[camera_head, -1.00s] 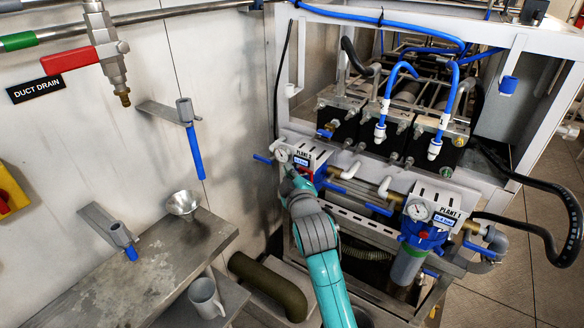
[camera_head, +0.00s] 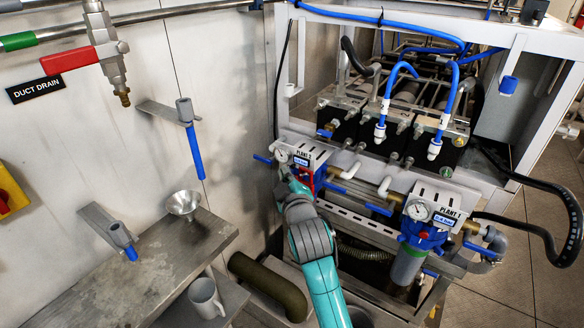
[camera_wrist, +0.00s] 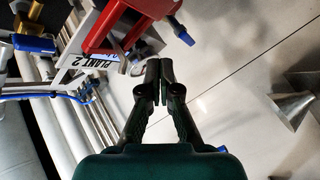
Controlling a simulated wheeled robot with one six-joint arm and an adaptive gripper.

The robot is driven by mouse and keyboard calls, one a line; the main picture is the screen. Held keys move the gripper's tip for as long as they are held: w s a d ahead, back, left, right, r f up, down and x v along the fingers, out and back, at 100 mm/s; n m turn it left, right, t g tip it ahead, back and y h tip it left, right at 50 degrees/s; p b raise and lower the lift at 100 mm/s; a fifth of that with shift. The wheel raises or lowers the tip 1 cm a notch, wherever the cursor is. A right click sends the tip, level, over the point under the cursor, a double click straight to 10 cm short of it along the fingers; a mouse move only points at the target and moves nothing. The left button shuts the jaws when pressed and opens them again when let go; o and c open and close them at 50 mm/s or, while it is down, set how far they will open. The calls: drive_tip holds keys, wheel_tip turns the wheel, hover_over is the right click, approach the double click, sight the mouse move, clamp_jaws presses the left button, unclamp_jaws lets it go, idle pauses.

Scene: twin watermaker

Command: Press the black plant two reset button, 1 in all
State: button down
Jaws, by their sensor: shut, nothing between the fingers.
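The PLANT 2 panel (camera_head: 303,156), a white plate with a round gauge (camera_head: 282,155) and a small blue display, is at the upper middle in the head view. Its label plate also shows at the upper left in the wrist view (camera_wrist: 86,66), seen rotated. I cannot make out the black reset button in either view. My gripper (camera_wrist: 159,68) is shut and empty in the wrist view. Its fingertips appear just right of the panel's edge and below a red bracket (camera_wrist: 110,28); contact cannot be told. In the head view my arm reaches up to the panel's lower left.
The PLANT 1 panel (camera_head: 432,200) is to the right, with blue-handled valves and pipes between the panels. A steel shelf (camera_head: 150,262) with a metal funnel (camera_head: 182,204) and a mug (camera_head: 206,297) below lies left. Blue hoses and a white frame stand behind.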

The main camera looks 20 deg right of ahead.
drive_tip(key=s+a, duration=0.1)
drive_tip(key=a, duration=0.1)
drive_tip(key=s+a, duration=0.2)
idle(0.5)
idle(0.6)
drive_tip(key=s+f+m+g+y, duration=0.1)
drive_tip(key=s+f, duration=0.9)
drive_tip(key=s, duration=0.3)
drive_tip(key=s+f+m+y, duration=0.1)
drive_tip(key=s+f+m, duration=0.1)
drive_tip(key=s+f, duration=0.85)
drive_tip(key=s+r+m, duration=0.2)
drive_tip(key=s, duration=1.2)
drive_tip(key=s+d+r+m+g, duration=0.1)
drive_tip(key=s+r+m, duration=0.1)
drive_tip(key=s, duration=1.2)
drive_tip(key=shift+s+d+r+m, duration=0.15)
drive_tip(key=shift+s+r+m, duration=0.1)
drive_tip(key=shift+m, duration=0.35)
